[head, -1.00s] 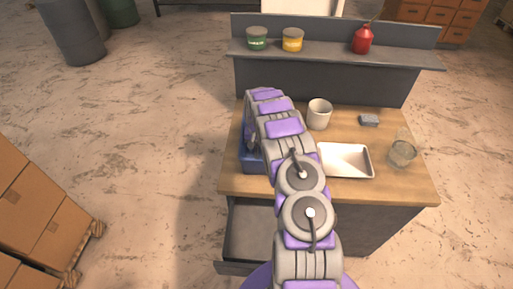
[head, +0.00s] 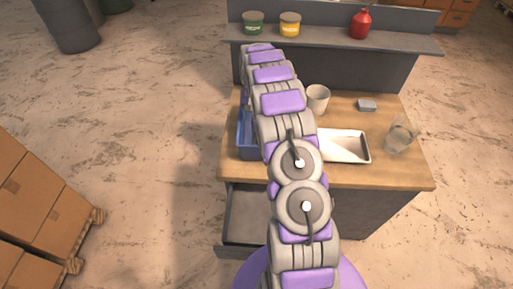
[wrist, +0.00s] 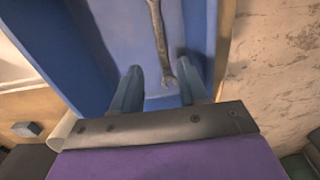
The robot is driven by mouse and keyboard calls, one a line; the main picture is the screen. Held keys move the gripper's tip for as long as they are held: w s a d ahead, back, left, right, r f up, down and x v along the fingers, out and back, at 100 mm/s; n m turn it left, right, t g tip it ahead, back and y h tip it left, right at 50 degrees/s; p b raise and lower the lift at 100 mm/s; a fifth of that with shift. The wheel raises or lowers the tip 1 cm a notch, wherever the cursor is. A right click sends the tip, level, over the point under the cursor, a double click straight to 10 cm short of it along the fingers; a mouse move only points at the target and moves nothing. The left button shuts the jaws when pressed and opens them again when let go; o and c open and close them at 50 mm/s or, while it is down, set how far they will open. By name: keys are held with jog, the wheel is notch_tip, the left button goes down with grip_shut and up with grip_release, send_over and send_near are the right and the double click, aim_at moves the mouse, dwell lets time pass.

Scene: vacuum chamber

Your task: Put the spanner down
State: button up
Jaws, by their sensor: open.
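The spanner (wrist: 159,38) shows in the wrist view, lying lengthwise on the floor of a blue bin (wrist: 122,30). My gripper (wrist: 160,84) is open, its two fingers apart on either side of the spanner's near end. No contact with the spanner shows. In the head view the blue bin (head: 246,151) stands at the left of the wooden bench top, partly hidden by my arm. The spanner and my gripper's fingers are hidden there.
On the bench (head: 390,178) are a white tray (head: 346,147), a pale cup (head: 317,98), a grey block (head: 367,105) and a glass jar (head: 399,136). A shelf (head: 330,42) with cans runs behind. An open drawer (head: 249,216) sticks out below the bin.

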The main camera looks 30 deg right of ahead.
jog(key=s+a+r+n+g, duration=0.1)
jog(key=s+a+r+n, duration=0.2)
jog(key=s+a+r, duration=1.6)
jog(key=s+a+r+n, duration=0.1)
jog(key=s+a, duration=0.2)
jog(key=s, duration=0.6)
jog(key=s+a+r+n, duration=0.1)
jog(key=s+a, duration=0.1)
jog(key=s, duration=0.7)
jog(key=s+a+r+n, duration=0.1)
jog(key=s+a+n, duration=0.1)
jog(key=s, duration=0.6)
jog(key=shift+s+a+g, duration=0.4)
jog(key=shift+a, duration=0.4)
